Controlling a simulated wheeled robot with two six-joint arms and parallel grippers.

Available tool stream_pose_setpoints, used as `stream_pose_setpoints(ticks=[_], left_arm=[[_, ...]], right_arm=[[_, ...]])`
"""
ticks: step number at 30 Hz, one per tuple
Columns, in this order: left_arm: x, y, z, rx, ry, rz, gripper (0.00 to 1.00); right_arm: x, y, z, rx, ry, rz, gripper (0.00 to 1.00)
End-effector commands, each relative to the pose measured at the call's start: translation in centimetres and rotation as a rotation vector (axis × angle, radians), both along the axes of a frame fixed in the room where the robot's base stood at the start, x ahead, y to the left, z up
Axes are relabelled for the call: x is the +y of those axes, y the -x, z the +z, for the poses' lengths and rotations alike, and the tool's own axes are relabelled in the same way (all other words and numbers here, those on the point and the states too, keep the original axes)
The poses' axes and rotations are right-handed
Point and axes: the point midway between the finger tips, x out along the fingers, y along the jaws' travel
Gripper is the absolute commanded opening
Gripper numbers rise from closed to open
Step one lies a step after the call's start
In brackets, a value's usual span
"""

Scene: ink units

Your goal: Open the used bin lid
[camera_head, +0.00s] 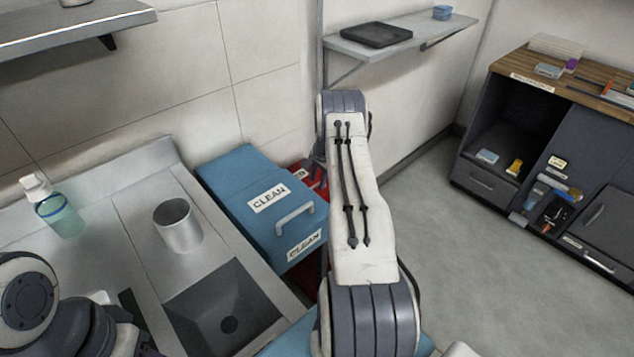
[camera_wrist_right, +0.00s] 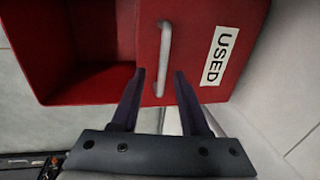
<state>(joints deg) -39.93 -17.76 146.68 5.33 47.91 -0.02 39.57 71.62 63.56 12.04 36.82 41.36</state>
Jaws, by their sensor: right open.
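The red used bin shows in the right wrist view (camera_wrist_right: 55,50), with its dark red inside open to view on the left. Its red lid panel (camera_wrist_right: 190,75) lies to the right and bears a "USED" label (camera_wrist_right: 220,55) and a pale bar handle (camera_wrist_right: 163,55). My right gripper (camera_wrist_right: 160,73) is open, with one fingertip on each side of the handle's lower part. I cannot tell whether they touch it. In the head view only a bit of red bin (camera_head: 312,178) shows behind my right arm. My left gripper is out of view.
A blue bin labelled "CLEAN" (camera_head: 240,180) stands beside the red one. A counter with a sink (camera_head: 215,310), a metal cup (camera_head: 177,225) and a soap bottle (camera_head: 55,208) is at left. A wall shelf (camera_head: 400,45) hangs behind my arm. Clear floor leads to a dark cabinet (camera_head: 520,130).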

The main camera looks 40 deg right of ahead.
Motion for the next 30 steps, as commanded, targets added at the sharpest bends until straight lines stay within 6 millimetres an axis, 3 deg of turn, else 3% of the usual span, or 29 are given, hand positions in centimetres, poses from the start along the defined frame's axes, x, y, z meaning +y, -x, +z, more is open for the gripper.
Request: stream_pose_setpoints(ticks=[6, 12, 18, 30], left_arm=[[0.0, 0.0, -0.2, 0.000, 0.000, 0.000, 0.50], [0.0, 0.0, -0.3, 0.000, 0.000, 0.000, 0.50], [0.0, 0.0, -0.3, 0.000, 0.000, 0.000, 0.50], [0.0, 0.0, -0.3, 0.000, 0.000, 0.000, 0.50]], right_arm=[[0.0, 0.8, 4.5, -0.003, 0.002, 0.001, 0.45], [0.0, 1.4, 7.6, 0.000, -0.001, 0.001, 0.45], [0.1, 1.7, 8.8, 0.001, -0.002, 0.000, 0.45], [0.1, 1.7, 8.8, 0.001, -0.002, 0.000, 0.45]])
